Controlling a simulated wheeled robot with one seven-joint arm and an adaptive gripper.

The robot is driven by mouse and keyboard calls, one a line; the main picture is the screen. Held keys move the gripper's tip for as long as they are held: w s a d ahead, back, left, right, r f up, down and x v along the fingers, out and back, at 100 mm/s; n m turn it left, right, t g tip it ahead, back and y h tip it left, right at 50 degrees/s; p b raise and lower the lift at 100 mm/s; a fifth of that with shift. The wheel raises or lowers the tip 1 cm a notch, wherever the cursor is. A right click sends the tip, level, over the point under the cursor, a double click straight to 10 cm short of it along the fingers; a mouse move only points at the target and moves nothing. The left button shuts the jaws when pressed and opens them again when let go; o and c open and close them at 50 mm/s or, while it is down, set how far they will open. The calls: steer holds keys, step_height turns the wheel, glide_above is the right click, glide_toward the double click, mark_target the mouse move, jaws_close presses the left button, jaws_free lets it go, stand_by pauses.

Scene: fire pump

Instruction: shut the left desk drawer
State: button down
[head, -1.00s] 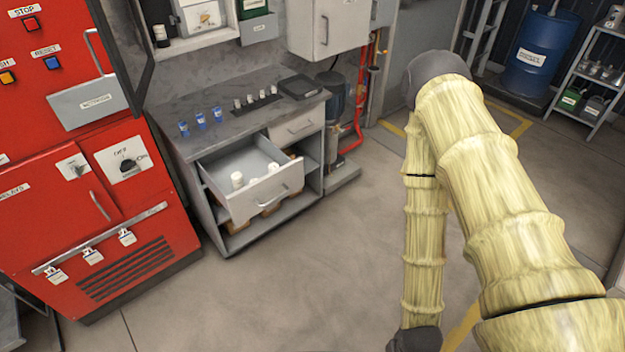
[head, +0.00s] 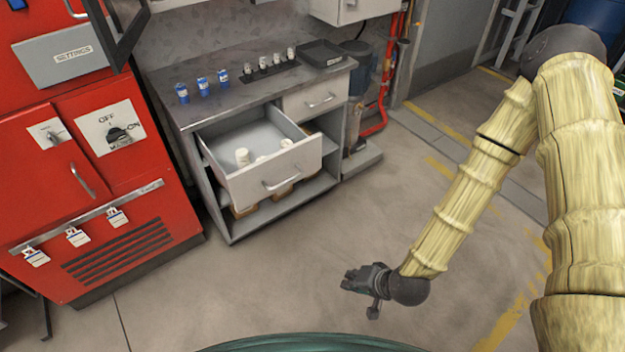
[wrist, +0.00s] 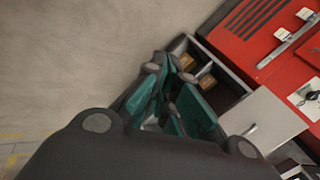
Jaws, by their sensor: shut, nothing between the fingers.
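The left desk drawer (head: 275,183) stands pulled out from the grey desk (head: 190,150), with small white containers (head: 243,157) inside. Its front carries a bar handle (head: 282,184). My gripper (head: 350,280) is over the floor in front of the desk, to the lower right of the drawer and apart from it.
The right desk drawer (head: 315,98) is shut. Blue-labelled containers (head: 202,87) and a black tray (head: 320,53) stand on the desktop. A red cabinet (head: 90,190) stands to the left. The floor (head: 290,260) in front of the desk is clear.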

steer(key=w+a+r+m+t+y+b, duration=0.1)
steer(key=w+a+m+t+y+b, duration=0.1)
steer(key=w+b, duration=0.35)
steer(key=w+a+r+m+t+y+b, duration=0.1)
steer(key=w+a+t+b, duration=0.2)
steer(key=w, duration=0.4)
steer(key=m+t+y+b, duration=0.25)
steer(key=t+b, duration=0.25)
steer(key=b, duration=0.4)
glide_toward(308, 161)
steer(key=b+x, duration=0.1)
steer(key=x, duration=0.6)
steer(key=shift+r, duration=0.15)
